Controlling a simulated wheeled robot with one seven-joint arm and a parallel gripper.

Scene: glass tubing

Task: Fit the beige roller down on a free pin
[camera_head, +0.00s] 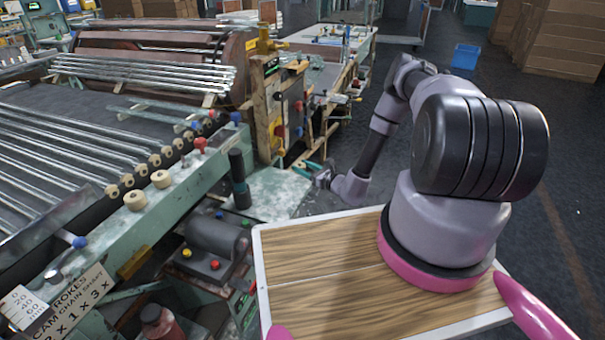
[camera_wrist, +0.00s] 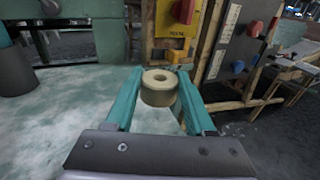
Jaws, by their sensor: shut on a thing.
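My gripper (camera_wrist: 157,85) is shut on the beige roller (camera_wrist: 158,87), a short ring with a hole in its top. The roller sits upright between the two teal fingers, above a pale green worn surface. In the head view my gripper (camera_head: 306,167) is low, to the right of the green machine rail (camera_head: 105,235); the roller is too small there to make out clearly.
A dark upright cylinder (camera_head: 239,180) stands between the rail and my gripper. A red knob (camera_head: 200,146) and a blue knob (camera_head: 79,242) stick up from the rail. Beyond my gripper is a wooden post with a control panel (camera_head: 290,105). Several glass tubes lie left of the rail.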

